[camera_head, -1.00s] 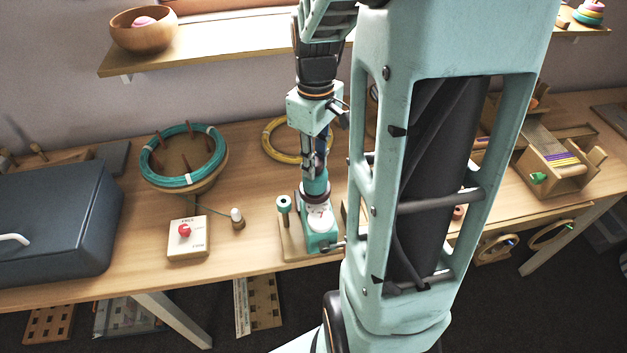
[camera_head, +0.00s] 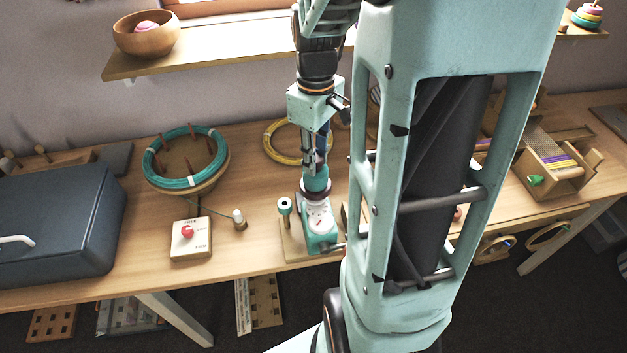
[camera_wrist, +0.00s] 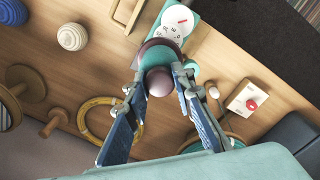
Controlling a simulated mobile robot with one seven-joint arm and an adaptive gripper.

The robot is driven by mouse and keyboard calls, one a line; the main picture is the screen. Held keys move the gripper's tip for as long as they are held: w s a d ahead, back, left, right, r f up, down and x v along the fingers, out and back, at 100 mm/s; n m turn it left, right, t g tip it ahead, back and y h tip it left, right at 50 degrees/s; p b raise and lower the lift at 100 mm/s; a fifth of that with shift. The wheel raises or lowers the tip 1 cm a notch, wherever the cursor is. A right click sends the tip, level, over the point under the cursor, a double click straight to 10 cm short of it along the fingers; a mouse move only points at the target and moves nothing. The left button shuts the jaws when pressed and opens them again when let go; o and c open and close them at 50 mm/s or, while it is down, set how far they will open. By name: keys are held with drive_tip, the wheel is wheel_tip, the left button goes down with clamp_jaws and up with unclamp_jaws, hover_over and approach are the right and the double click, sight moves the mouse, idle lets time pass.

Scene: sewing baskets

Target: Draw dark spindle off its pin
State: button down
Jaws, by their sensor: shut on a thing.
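The dark maroon spindle (camera_wrist: 158,83) with a teal middle is between my gripper's fingertips in the wrist view. It also shows in the head view (camera_head: 315,191), above a white dial (camera_head: 319,214) on a teal block (camera_head: 321,240). My gripper (camera_wrist: 160,76) is shut on the spindle. In the head view, my gripper (camera_head: 316,172) points down over the block. The pin is hidden, so I cannot tell how far the spindle sits on it. The white dial with a red mark also shows in the wrist view (camera_wrist: 178,21).
A teal spool (camera_head: 285,206) stands close on the left. A box with a red knob (camera_head: 189,232), a teal ring on pegs (camera_head: 183,181) and a yellow ring (camera_head: 283,155) lie around. The table's front edge is close to the block.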

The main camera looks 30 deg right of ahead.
drive_tip(key=shift+r, duration=0.4)
drive_tip(key=shift+r+p, duration=1.85)
drive_tip(key=shift+r, duration=0.2)
drive_tip(key=shift+f, duration=0.15)
